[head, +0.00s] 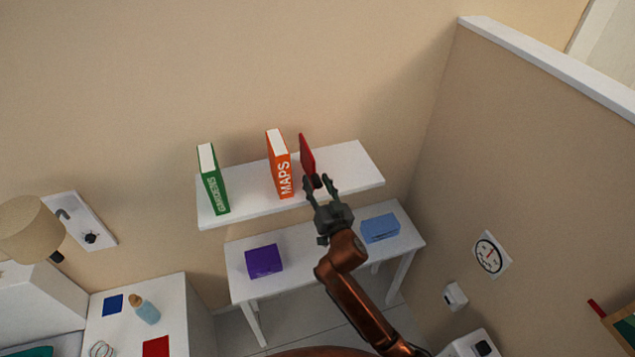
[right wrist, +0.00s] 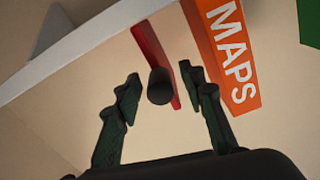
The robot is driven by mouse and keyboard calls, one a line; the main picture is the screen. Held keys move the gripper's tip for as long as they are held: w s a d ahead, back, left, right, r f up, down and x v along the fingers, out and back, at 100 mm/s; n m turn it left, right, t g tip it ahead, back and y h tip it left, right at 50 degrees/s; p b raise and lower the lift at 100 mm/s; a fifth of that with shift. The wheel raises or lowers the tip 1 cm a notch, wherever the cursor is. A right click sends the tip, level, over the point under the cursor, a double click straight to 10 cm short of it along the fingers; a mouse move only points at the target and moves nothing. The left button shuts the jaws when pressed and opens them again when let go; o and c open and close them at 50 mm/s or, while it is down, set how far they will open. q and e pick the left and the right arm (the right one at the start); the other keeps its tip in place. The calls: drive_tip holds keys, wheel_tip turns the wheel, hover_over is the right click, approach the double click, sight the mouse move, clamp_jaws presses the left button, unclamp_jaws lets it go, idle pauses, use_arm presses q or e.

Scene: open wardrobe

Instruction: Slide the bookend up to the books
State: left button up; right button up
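The bookend, a thin red upright plate (head: 307,155), stands on the white wall shelf (head: 345,172) just right of the orange MAPS book (head: 279,163), with a narrow gap between them. A green book (head: 212,180) stands further left on the shelf. In the right wrist view the bookend (right wrist: 150,50) carries a dark round knob (right wrist: 159,86). My right gripper (head: 321,184) is open at the shelf's front edge. Its fingers (right wrist: 160,84) appear either side of the knob, with visible space on both sides. My left gripper is out of view.
Below the shelf is a white table with a purple box (head: 264,261) and a blue box (head: 380,228). A partition wall (head: 510,170) stands to the right. A lamp (head: 30,228) is at the left. The shelf's right end is bare.

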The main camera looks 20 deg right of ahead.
drive_tip(key=shift+c, duration=0.4)
clamp_jaws()
idle(0.4)
